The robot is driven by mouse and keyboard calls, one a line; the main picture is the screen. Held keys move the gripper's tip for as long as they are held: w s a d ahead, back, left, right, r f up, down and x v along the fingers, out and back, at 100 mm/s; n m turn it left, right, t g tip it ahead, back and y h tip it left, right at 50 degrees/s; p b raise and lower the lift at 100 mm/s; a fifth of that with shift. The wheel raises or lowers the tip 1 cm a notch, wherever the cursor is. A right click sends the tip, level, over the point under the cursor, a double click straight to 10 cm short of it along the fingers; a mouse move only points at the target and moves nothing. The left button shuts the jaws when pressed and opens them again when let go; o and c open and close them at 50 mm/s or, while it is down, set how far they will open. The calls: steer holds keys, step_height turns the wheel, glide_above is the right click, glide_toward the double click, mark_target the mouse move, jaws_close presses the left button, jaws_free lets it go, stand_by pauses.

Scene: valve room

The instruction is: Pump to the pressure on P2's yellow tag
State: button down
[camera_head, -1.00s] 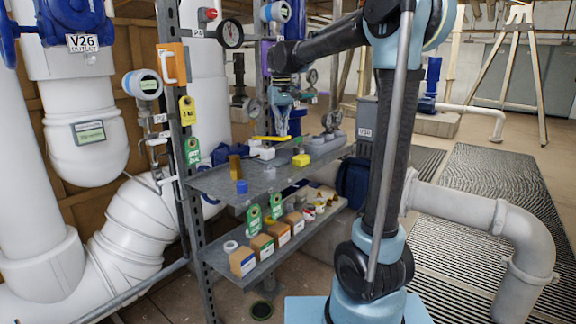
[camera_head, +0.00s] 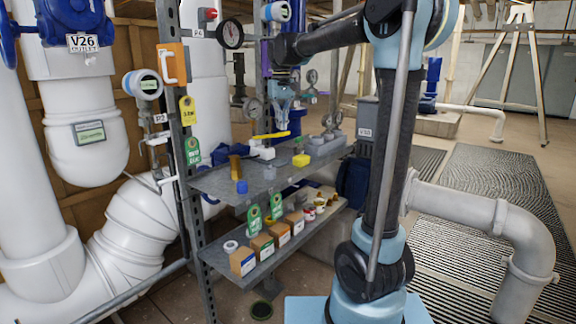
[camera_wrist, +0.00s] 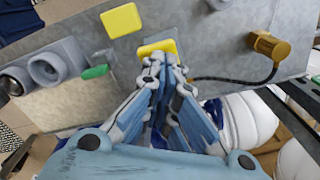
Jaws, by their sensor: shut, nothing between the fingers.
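P2's yellow tag (camera_head: 187,109) hangs on the rack's front post, right of the P2 label (camera_head: 160,118); its writing is too small to read surely. A round digital gauge (camera_head: 148,84) sits above that label; its reading is unclear. On the upper shelf is a white device (camera_head: 262,153) with a yellow lever (camera_head: 270,135) above it. My gripper (camera_head: 283,98) is above the back of the shelf, near the lever. In the wrist view my closed fingertips (camera_wrist: 164,62) partly cover a yellow piece (camera_wrist: 157,47); whether they touch it is unclear.
The upper shelf also holds a yellow block (camera_head: 301,160), a blue cap (camera_head: 241,187) and a brass fitting (camera_wrist: 270,46) with a black cable. The lower shelf holds several boxes (camera_head: 262,245). White pipes (camera_head: 130,225) stand left; a grey pipe (camera_head: 470,205) runs right.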

mark_target(282, 134)
steer(key=shift+r, duration=0.3)
steer(key=shift+f, duration=2.55)
steer(key=shift+r, duration=2.55)
steer(key=shift+f, duration=0.1)
